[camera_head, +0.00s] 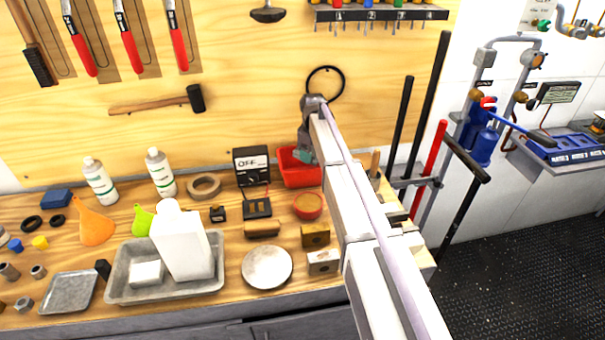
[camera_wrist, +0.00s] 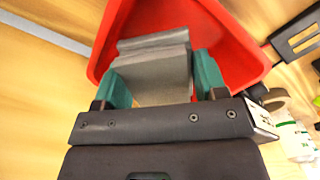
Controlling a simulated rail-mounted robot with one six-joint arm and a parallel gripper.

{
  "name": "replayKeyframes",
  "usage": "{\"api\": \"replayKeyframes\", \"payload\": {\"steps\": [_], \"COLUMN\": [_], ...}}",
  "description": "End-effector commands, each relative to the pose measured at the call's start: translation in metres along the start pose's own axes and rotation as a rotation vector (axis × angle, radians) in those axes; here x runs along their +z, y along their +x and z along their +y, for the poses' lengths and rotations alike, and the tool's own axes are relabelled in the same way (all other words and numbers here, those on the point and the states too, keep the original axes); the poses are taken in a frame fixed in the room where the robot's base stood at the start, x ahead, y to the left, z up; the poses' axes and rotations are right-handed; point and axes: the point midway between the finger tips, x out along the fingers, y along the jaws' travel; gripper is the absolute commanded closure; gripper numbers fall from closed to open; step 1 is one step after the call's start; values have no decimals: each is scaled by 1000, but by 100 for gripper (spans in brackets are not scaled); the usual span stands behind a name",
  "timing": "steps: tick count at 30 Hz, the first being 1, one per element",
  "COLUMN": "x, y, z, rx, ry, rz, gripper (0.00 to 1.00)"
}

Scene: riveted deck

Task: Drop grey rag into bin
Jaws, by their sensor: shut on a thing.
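The grey rag (camera_wrist: 155,68) is a folded block between the teal fingers of my gripper (camera_wrist: 163,80) in the wrist view. My gripper is shut on it. The red bin (camera_wrist: 232,40) lies behind and around the rag in that view, its rim framing it. In the head view the red bin (camera_head: 299,178) stands at the back of the bench, against the wooden wall. My gripper (camera_head: 303,156) is over the bin's back part there. I cannot make out the rag clearly in the head view. How high the rag hangs is hard to tell.
A meter marked OFF (camera_head: 252,165) stands just left of the bin. An orange-red bowl (camera_head: 308,206) sits in front of it. A white jug (camera_head: 183,243) stands in a metal tray (camera_head: 122,292). My arm hides part of the bench's right side.

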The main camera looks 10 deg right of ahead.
Motion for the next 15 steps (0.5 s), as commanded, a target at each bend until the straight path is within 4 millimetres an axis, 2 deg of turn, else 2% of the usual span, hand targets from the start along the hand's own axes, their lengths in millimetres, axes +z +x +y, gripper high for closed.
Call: {"api": "replayKeyframes", "payload": {"steps": [1,2,3,11,15], "x": [0,0,0,0,0], "y": [-1,-1,-1,-1,-1], "z": [0,0,0,0,0], "rx": [0,0,0,0,0], "ry": [0,0,0,0,0], "rz": [0,0,0,0,0], "gripper": [54,34,30,5,5]}}
